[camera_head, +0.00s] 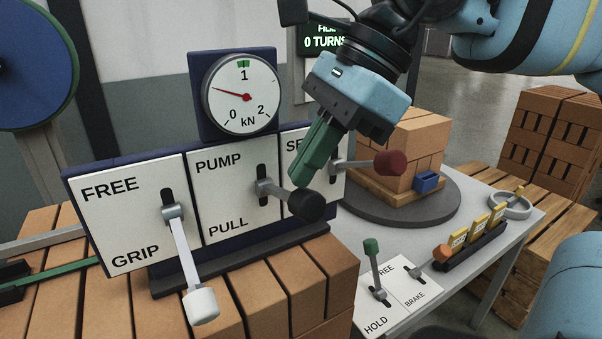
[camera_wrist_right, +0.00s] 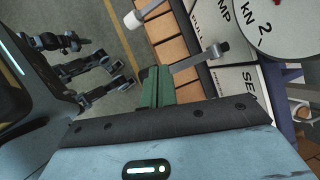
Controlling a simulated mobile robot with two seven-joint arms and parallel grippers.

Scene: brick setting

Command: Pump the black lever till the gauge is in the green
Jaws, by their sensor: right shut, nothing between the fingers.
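The black lever (camera_head: 307,204) sticks out from the slot of the panel marked PUMP above and PULL below. Its black round knob hangs a little lower than the slot. The round gauge (camera_head: 262,90) stands above the panel. Its red needle points left, between 0 and 1, below the small green band at 1. My right gripper (camera_head: 304,180) is shut and empty, its green fingertips just above the black knob; I cannot tell if they touch. My left gripper is not in view.
A white-knobbed lever (camera_head: 201,304) in the FREE/GRIP slot stands left, down toward GRIP. A red-knobbed lever (camera_head: 389,163) sticks out at right, partly behind my gripper. Bricks sit on a grey turntable (camera_head: 400,213) behind. A green-knobbed HOLD lever (camera_head: 372,248) stands at front right.

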